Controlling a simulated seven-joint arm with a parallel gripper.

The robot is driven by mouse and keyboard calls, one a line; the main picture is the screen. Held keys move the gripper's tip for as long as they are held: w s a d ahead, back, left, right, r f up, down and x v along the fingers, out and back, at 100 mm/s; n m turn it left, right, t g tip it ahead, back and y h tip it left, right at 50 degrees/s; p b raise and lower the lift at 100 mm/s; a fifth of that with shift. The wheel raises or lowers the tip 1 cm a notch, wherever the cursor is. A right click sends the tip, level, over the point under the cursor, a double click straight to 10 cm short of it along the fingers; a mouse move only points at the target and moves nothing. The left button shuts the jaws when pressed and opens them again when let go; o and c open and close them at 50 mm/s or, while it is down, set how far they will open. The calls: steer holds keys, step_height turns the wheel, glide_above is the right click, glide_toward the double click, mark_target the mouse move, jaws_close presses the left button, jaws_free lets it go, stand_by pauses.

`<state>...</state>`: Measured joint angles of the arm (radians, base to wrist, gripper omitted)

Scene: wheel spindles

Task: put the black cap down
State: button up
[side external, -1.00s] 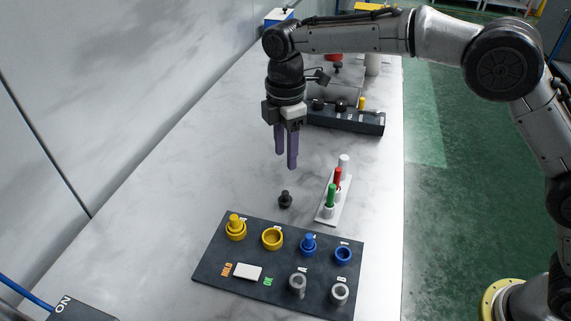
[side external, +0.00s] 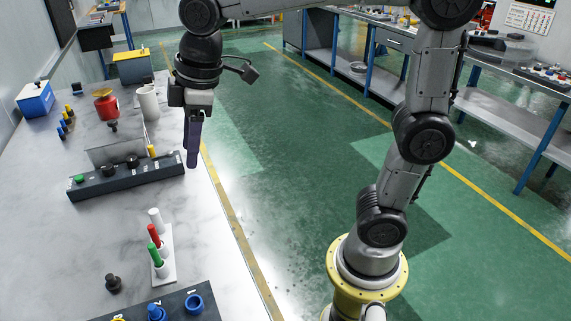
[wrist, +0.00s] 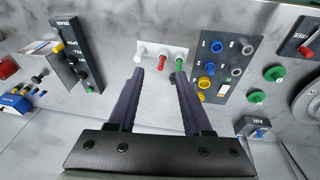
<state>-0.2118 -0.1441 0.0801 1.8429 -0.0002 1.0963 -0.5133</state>
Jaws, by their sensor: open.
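The black cap (side external: 113,283) stands by itself on the marble tabletop, left of the small white pin rack, in the side view. It has a round base with a narrower knob on top and looks upright. My gripper (side external: 193,163) is up in the air near the table's right edge, apart from the cap. Its two purple fingers overlap in the side view. In the wrist view my gripper (wrist: 160,73) has its fingers spread with nothing between them.
The white rack (side external: 168,268) holds white, red and green pins. The dark panel (side external: 180,303) with coloured rings is at the bottom edge; more of the panel (wrist: 222,68) shows in the wrist view. A dark block (side external: 160,176) with knobs lies behind. Bare tabletop surrounds the cap.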

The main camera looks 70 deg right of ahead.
steer(key=s+d+f+m+t, duration=0.1)
steer(key=s+d+f+m, duration=0.1)
steer(key=s, duration=0.6)
steer(key=s+d+f+m+t, duration=0.1)
steer(key=s+d+f+m, duration=0.2)
steer(key=s+d+m, duration=0.2)
steer(key=s+m, duration=0.1)
steer(key=s, duration=0.2)
steer(key=shift+s+f+t+h, duration=0.15)
steer(key=shift+s+t+h, duration=0.15)
steer(key=shift+s, duration=0.05)
